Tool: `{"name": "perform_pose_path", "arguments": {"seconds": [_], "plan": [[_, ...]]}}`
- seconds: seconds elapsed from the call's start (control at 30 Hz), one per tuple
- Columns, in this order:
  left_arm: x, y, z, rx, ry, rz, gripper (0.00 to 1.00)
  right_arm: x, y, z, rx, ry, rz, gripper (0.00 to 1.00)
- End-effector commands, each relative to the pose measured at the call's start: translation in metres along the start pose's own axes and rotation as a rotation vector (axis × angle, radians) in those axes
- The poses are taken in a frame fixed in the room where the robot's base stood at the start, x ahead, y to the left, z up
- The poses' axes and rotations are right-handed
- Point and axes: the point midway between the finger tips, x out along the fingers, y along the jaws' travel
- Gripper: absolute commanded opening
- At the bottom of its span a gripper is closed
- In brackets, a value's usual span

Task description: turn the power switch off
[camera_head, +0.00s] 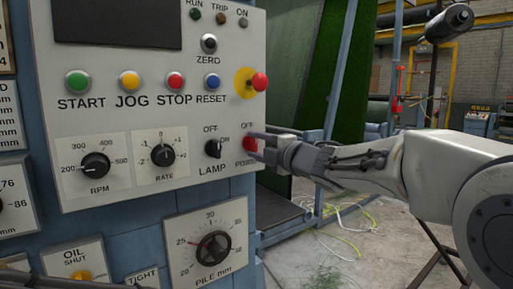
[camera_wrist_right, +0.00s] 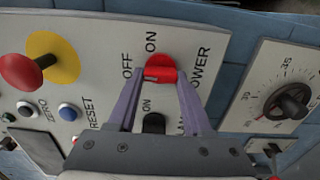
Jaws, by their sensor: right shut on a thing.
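The power switch is a red rotary knob (camera_head: 249,144) at the lower right corner of the grey control panel, with OFF above it and POWER below. In the wrist view the red knob (camera_wrist_right: 160,66) sits between my two fingers, with OFF to its left and ON above it. My right gripper (camera_head: 258,145) reaches in from the right and is shut on the knob; its fingers (camera_wrist_right: 161,76) lie on either side of it. I cannot tell exactly which label the knob points to.
The black lamp knob (camera_head: 213,148) is close to the left of the power switch. A red mushroom button on a yellow disc (camera_head: 246,83) is just above. The pile dial (camera_head: 212,244) is below. Floor with loose yellow-green cables (camera_head: 345,225) lies right of the panel.

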Motion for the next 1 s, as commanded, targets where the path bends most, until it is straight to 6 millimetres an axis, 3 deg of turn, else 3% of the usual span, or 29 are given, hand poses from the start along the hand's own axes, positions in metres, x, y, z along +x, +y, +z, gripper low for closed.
{"name": "perform_pose_path", "arguments": {"seconds": [0.2, 0.23, 0.3, 0.67, 0.77, 1.0], "plan": [[0.000, 0.000, 0.000, 0.000, 0.000, 0.000, 0.50, 0.000, 0.000, 0.000, -0.004, 0.000, 0.000, 0.00], [0.000, 0.000, 0.000, 0.000, 0.000, 0.000, 0.50, 0.000, 0.000, 0.000, -0.004, 0.000, 0.000, 0.58], [0.000, 0.000, 0.000, 0.000, 0.000, 0.000, 0.50, 0.000, 0.000, 0.000, -0.003, 0.000, 0.000, 0.80], [0.000, 0.000, 0.000, 0.000, 0.000, 0.000, 0.50, -0.003, 0.000, 0.000, -0.001, 0.000, 0.000, 0.80], [0.002, 0.000, 0.000, 0.000, 0.000, 0.000, 0.50, -0.014, 0.001, 0.001, -0.001, -0.001, 0.002, 0.80], [0.004, 0.000, 0.000, 0.000, 0.000, 0.000, 0.50, -0.062, 0.001, 0.001, -0.003, -0.003, 0.002, 0.80]]}}
